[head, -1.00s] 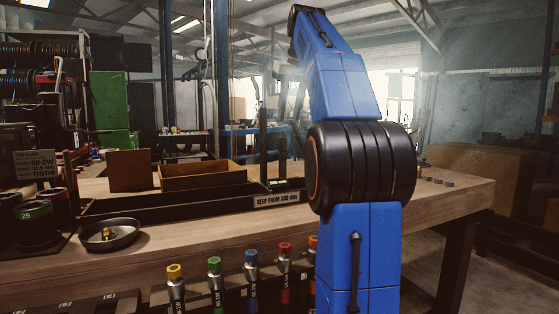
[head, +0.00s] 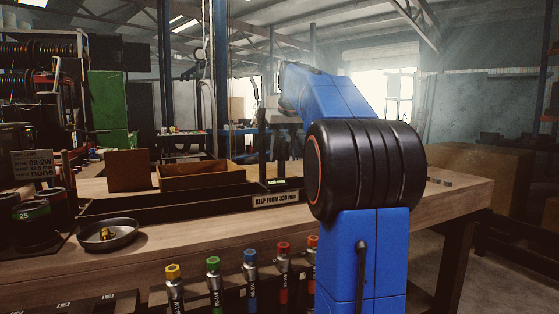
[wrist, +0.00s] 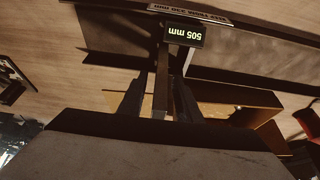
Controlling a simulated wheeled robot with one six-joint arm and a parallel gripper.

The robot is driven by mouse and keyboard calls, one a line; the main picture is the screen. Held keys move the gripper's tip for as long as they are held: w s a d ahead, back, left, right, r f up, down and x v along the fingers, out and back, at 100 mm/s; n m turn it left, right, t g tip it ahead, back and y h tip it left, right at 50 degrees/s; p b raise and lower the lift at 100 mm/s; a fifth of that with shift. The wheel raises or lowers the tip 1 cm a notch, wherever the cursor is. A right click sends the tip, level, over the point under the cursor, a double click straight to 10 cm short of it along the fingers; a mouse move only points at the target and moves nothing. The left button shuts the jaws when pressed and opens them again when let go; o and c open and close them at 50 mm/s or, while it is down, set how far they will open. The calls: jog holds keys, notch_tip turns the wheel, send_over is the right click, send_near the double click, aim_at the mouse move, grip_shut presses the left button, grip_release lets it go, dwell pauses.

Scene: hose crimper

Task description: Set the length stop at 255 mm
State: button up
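The length stop has a small lit display (head: 284,183) at its foot, beside the long dark trough (head: 190,206) on the bench. In the wrist view the display (wrist: 184,36) is upside down and appears to read 505 mm. A narrow upright post (wrist: 161,88) of the stop rises towards the camera. My gripper (wrist: 160,100) has its two dark fingers on either side of this post, with gaps visible, so it looks open. Contact with the post cannot be made out. In the head view my gripper is mostly hidden behind the arm and the dark uprights.
A label reading KEEP FROM 330 mm (head: 276,200) is on the trough's front. A wooden box (head: 202,179) and brown panel (head: 128,170) stand behind it. A round tray (head: 108,235) with a brass fitting sits at front left. Several colour-capped hose fittings (head: 250,268) line the bench front.

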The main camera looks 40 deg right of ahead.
jog(key=shift+x, duration=1.3)
grip_shut()
jog(key=shift+a, duration=0.15)
jog(key=w+a, duration=0.3)
jog(key=a, duration=0.9)
jog(key=w+a, duration=0.4)
jog(key=a, duration=0.7)
jog(key=shift+a, duration=0.4)
jog(key=shift+r, duration=0.1)
grip_release()
